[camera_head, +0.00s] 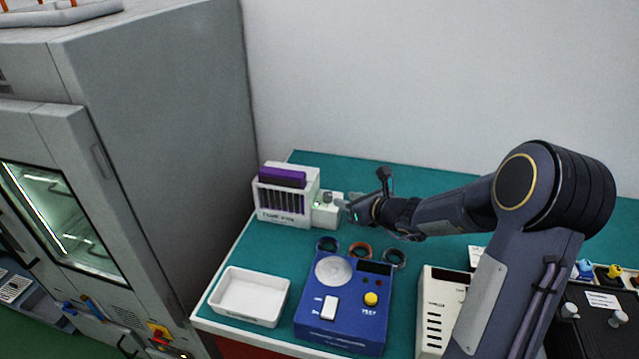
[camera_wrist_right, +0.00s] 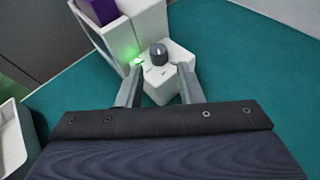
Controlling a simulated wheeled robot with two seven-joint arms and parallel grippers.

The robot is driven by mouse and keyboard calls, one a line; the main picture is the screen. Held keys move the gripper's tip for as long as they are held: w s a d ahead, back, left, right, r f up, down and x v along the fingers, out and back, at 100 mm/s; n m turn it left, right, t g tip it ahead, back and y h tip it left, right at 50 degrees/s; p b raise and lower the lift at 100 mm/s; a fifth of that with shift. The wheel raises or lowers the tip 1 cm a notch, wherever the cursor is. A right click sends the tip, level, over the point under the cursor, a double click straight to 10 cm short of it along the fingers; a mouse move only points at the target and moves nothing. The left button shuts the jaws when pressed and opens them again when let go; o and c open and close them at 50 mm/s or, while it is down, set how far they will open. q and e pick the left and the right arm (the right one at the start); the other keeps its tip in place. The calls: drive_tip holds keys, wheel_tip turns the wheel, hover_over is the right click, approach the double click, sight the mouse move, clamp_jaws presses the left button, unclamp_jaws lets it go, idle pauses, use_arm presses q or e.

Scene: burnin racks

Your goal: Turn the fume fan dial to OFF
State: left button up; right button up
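The fume fan (camera_head: 285,218) is a white box with a purple top and dark vertical slots, at the back left of the green table. A small white control block (camera_head: 325,216) sits at its right side and carries the dial. In the right wrist view the dial (camera_wrist_right: 158,52) is a dark grey round knob with a light mark, on top of the block beside a green light. Its labels are too small to read. My right gripper (camera_wrist_right: 160,70) is open, its fingers apart with the knob just beyond and between the tips. My left gripper is not in view.
A white tray (camera_head: 222,297) and a blue test box (camera_head: 312,322) with a yellow button stand in front. Several dark and orange rings (camera_head: 360,251) lie between. A white slotted rack (camera_head: 430,318) is partly behind my arm. A tall grey cabinet (camera_head: 165,120) borders the left.

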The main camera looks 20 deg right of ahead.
sight(329, 195)
drive_tip(key=shift+p+x, duration=0.45)
drive_tip(key=shift+x, duration=3.15)
drive_tip(key=shift+a+r, duration=0.1)
drive_tip(key=c, duration=0.7)
